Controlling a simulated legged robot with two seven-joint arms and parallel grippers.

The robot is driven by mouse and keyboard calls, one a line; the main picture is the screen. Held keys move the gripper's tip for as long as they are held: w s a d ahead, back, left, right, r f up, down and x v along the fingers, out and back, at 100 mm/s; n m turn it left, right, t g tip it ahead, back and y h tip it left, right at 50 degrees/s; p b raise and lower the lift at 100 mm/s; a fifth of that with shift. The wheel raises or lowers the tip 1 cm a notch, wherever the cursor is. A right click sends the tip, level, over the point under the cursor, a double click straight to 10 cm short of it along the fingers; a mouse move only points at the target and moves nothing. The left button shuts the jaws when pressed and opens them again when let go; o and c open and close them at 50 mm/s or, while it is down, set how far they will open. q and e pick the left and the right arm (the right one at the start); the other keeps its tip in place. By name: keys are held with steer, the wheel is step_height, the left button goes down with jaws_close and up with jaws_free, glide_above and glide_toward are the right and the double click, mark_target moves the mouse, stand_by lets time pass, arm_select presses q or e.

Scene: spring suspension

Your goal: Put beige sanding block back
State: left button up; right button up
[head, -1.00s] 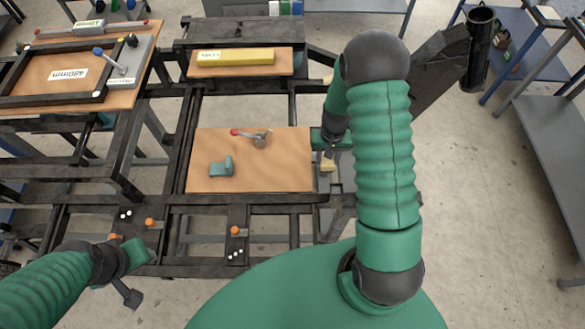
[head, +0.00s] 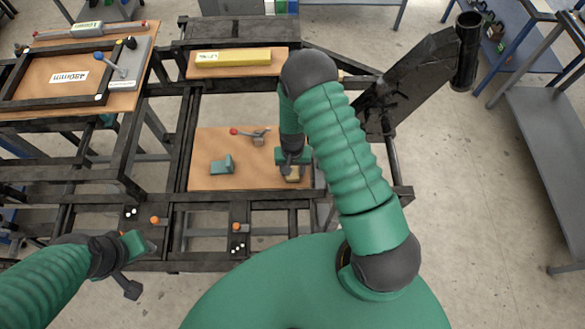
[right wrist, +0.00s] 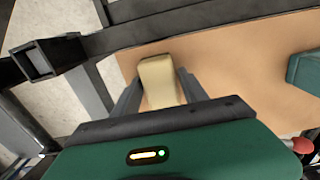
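The beige sanding block (head: 293,174) is at the near right corner of the brown board (head: 205,183). In the right wrist view the block (right wrist: 159,82) lies between the two fingers of my right gripper (right wrist: 159,88), which meet its sides near their tips. In the head view my right gripper (head: 291,166) points down and partly covers the block. Whether the block touches the board is hard to tell. My left gripper (head: 131,288) is low at the left, away from the block; its fingers are too small to read.
A green part (head: 222,165) and a red-handled clamp (head: 254,136) are on the same board. A yellow bar (head: 234,58) lies on a board behind. A dark frame (head: 100,98) lies on the left board. The black rack's rails surround the board.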

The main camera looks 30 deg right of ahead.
steer(key=shift+o, duration=0.9)
steer(key=shift+s+a, duration=0.1)
steer(key=shift+a, duration=0.05)
steer(key=shift+r, duration=0.1)
